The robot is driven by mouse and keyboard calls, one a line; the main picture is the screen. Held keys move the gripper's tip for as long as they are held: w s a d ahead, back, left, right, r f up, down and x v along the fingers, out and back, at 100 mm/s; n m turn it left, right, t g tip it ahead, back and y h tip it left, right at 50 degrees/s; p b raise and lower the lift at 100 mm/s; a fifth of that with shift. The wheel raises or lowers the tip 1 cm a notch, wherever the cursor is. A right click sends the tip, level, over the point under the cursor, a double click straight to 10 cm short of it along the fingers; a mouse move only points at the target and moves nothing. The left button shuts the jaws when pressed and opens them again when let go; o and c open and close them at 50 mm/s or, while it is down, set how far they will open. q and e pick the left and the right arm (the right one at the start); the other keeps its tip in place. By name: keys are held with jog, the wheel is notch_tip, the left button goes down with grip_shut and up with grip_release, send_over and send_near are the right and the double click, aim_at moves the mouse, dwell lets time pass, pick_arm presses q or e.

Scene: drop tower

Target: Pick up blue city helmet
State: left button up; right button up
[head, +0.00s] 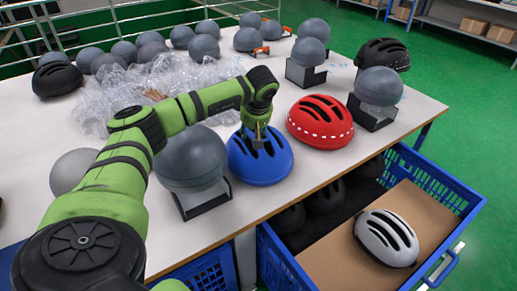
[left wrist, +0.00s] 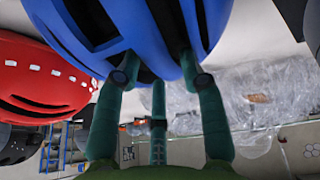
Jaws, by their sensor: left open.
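The blue city helmet (head: 262,168) sits on the white table near its front edge, with dark vent slots on top. My left gripper (head: 257,141) is directly over it, pointing down at the vents. In the left wrist view the blue helmet (left wrist: 145,28) fills the top middle, and the green fingers reach up to it, their ends against or in its dark slots. The fingers are spread and open; their exact contact is hidden. My right gripper is not in view.
A red helmet (head: 320,121) sits close on the right. A grey head-form ball (head: 190,157) on a stand is close on the left. Bubble wrap (head: 150,90) and several grey balls lie behind. A blue crate (head: 433,180) with a white helmet (head: 386,237) stands below the front edge.

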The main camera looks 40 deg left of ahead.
pick_arm(q)
grip_shut()
jog(key=shift+r, duration=0.1)
